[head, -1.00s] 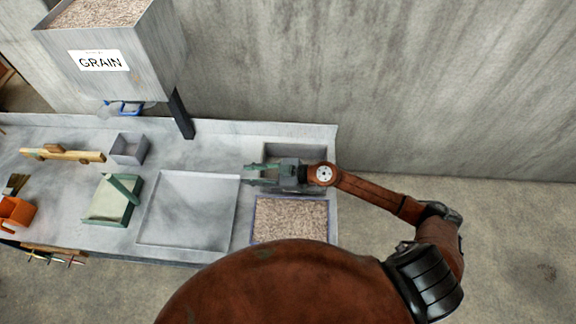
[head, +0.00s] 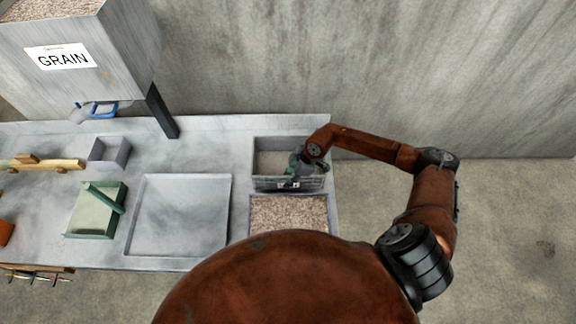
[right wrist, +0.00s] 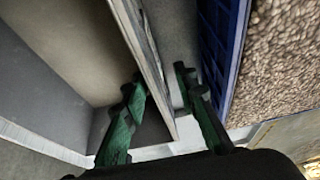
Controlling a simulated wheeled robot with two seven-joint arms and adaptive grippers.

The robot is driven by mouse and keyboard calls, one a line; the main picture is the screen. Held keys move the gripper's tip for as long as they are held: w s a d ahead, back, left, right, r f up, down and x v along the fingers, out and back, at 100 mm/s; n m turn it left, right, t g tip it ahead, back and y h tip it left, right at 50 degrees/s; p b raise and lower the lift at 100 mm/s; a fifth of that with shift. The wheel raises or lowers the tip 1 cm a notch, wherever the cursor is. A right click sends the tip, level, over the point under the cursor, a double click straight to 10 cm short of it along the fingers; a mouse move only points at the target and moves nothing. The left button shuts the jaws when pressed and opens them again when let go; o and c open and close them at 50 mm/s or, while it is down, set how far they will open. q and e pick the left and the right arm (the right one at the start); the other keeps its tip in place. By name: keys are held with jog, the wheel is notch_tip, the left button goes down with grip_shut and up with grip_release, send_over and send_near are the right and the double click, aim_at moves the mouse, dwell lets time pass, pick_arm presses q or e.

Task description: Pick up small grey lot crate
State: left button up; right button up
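A grey open crate (head: 268,184) with a small label on its near wall stands at the right end of the bench. My right gripper (head: 292,172) is at this near wall. In the right wrist view the crate's wall (right wrist: 143,45) runs between the two green fingers of the gripper (right wrist: 165,85). One finger is on the inner side, the other is in the gap outside. The fingers are apart, and the outer one shows a gap to the wall. The crate rests on the bench. My left gripper is out of view.
A blue-edged crate of grain (head: 289,213) stands close on the near side; its blue wall (right wrist: 225,50) borders the outer finger. A shallow grey tray (head: 180,215), a green tray (head: 97,211), a small grey box (head: 108,153) and the grain hopper (head: 80,60) lie left.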

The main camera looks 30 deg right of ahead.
jog(key=x, duration=0.5)
jog(key=shift+w+f, duration=0.25)
jog(key=shift+f, duration=0.15)
jog(key=shift+c, duration=0.3)
grip_shut()
